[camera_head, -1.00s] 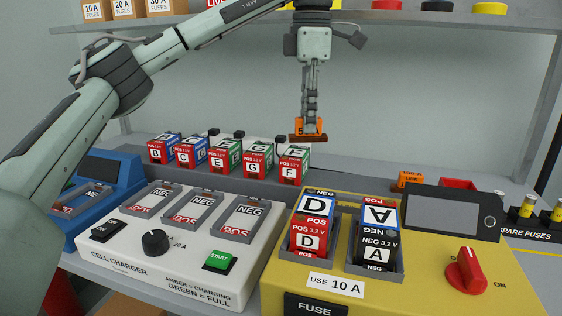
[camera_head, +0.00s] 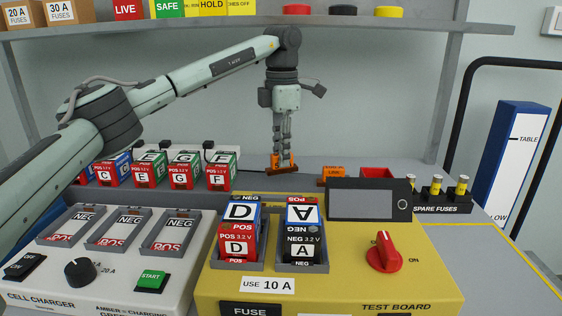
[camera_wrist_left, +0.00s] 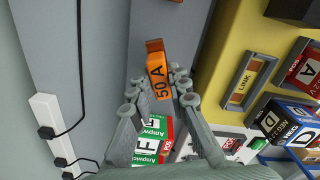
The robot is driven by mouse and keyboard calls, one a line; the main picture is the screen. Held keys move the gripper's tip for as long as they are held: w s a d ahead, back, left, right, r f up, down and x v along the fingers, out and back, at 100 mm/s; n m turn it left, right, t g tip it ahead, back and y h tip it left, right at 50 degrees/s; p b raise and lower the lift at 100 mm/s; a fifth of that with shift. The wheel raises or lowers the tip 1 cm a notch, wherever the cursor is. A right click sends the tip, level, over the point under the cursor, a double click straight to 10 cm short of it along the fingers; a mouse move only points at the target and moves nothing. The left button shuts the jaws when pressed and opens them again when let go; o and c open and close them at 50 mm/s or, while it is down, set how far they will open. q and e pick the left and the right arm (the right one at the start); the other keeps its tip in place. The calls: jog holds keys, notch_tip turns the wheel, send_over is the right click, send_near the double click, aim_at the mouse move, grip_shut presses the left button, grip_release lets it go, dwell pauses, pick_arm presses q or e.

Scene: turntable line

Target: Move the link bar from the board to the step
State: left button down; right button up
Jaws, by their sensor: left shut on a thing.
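My left gripper (camera_head: 282,163) is shut on an orange link bar (camera_head: 276,161). In the left wrist view the bar (camera_wrist_left: 158,76) reads "50 A" and sticks out past the fingertips (camera_wrist_left: 162,92). The bar is at the grey step (camera_head: 252,180) behind the yellow test board (camera_head: 425,240), right of cell F (camera_head: 220,172). I cannot tell if it touches the step. The board's slot marked LINK (camera_wrist_left: 248,82) looks empty in the left wrist view. My right gripper is out of view.
Several red, blue and green cells stand left of the gripper. The white charger (camera_head: 115,262) is front left. A shelf (camera_head: 350,22) runs above.

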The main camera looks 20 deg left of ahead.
pick_arm(q)
notch_tip(320, 180, down, 3)
jog(key=shift+r, duration=0.15)
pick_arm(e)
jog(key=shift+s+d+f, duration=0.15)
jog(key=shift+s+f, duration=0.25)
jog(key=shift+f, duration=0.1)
pick_arm(q)
jog(key=c, duration=1.5)
grip_release()
jog(key=shift+o, duration=0.2)
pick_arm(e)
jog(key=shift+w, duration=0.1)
